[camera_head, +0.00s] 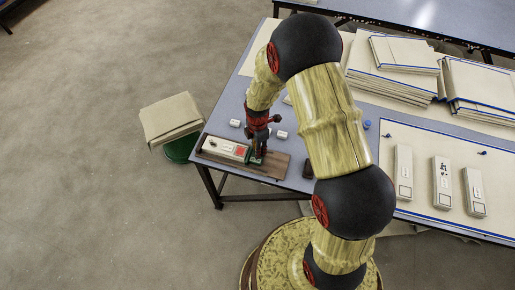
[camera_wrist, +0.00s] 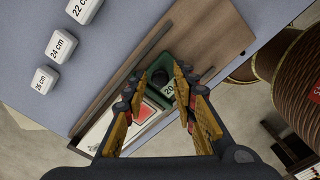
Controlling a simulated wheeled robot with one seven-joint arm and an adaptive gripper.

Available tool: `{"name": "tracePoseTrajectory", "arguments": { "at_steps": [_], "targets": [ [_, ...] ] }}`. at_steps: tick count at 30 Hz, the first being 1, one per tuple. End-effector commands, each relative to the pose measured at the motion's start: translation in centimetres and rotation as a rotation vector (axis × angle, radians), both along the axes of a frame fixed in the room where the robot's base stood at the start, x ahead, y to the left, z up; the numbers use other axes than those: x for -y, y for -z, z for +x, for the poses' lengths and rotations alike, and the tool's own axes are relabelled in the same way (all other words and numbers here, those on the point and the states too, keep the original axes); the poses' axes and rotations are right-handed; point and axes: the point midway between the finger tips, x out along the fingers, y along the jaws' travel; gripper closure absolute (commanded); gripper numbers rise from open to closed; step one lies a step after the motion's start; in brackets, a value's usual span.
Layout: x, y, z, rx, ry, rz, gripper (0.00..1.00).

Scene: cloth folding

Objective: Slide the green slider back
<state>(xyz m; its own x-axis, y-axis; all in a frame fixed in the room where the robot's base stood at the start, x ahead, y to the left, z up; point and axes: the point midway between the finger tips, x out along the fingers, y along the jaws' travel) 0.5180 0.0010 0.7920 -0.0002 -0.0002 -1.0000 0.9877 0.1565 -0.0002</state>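The green slider (camera_wrist: 166,88) carries a dark round knob (camera_wrist: 159,77) and a white "20". It sits on a brown wooden board (camera_wrist: 205,35) between dark rails. My gripper (camera_wrist: 162,95) is open, its two yellow-padded fingers spread apart on either side of the slider. I cannot tell whether either finger touches it. A white box with a red square (camera_wrist: 144,111) lies on the board beside the slider, partly hidden by the left finger. In the head view my gripper (camera_head: 257,146) points down over the slider (camera_head: 257,157), at the end of the white box (camera_head: 224,149).
White blocks marked 22 cm (camera_wrist: 84,9), 24 cm (camera_wrist: 61,44) and 26 cm (camera_wrist: 44,79) stand beside the board. A dark object (camera_head: 308,168) lies right of the board. Stacked cloths (camera_head: 390,75) and several pale boxes (camera_head: 442,183) occupy the table's right side.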

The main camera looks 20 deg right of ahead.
Motion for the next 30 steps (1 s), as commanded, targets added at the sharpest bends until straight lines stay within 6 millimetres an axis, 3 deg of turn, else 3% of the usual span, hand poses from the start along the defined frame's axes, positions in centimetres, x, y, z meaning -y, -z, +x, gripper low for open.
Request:
{"name": "tracePoseTrajectory", "arguments": {
  "at_steps": [13, 30],
  "targets": [
    [0.0, -0.01, -0.01, 0.0, 0.0, 0.0, 1.0],
    [0.06, -0.02, -0.06, 0.0, 0.0, 0.0, 1.0]
  ]
}}
